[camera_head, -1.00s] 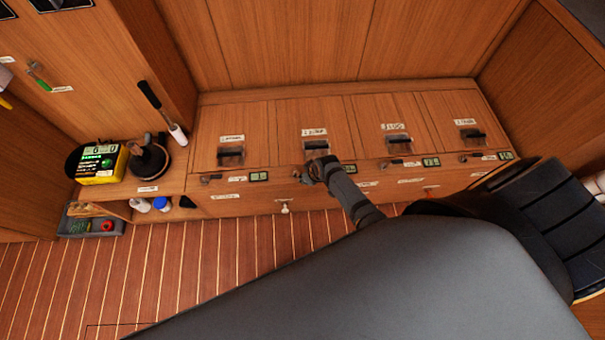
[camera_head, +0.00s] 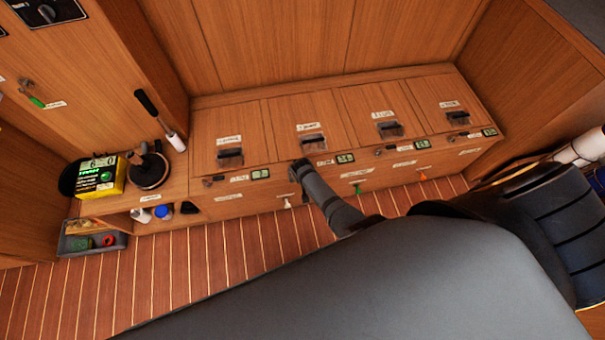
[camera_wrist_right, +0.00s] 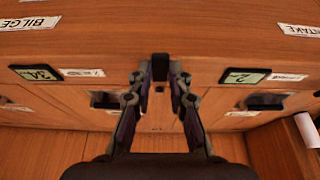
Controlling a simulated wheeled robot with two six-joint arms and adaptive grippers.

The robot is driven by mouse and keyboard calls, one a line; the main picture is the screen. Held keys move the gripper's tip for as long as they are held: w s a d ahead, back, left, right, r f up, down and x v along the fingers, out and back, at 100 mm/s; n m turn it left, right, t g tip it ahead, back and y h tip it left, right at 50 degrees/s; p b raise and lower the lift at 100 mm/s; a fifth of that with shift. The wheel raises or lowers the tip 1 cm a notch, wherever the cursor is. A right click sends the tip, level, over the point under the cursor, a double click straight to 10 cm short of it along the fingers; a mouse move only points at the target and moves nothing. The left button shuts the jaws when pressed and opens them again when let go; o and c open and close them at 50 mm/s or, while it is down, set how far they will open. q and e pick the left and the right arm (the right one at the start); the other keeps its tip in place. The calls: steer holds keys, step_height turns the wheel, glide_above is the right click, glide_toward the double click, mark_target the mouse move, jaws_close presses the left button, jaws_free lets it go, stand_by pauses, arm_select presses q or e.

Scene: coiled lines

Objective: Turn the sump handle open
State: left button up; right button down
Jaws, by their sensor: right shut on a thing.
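Small dark handles line the front of a low wooden locker bench (camera_head: 240,205), beside little green displays. My right gripper (camera_head: 298,170) is at the second handle position from the left and covers it in the head view. In the right wrist view, which is upside down, its fingers (camera_wrist_right: 160,80) are closed on a small dark handle (camera_wrist_right: 160,66) between two displays. No label reading sump is legible; BILGE (camera_wrist_right: 25,23) and INTAKE (camera_wrist_right: 299,30) labels show on either side. How far the handle is turned cannot be told. My left gripper is not in view.
The bench lids have dark recessed pulls (camera_head: 230,157). Small pulls, white (camera_head: 286,203), green (camera_head: 357,188) and orange (camera_head: 423,176), sit low on the front.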

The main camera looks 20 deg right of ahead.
steer(key=shift+a, duration=0.1)
stand_by(0.4)
steer(key=c, duration=1.2)
jaws_free()
steer(key=shift+w, duration=0.1)
steer(key=v, duration=0.7)
steer(key=shift+r, duration=0.2)
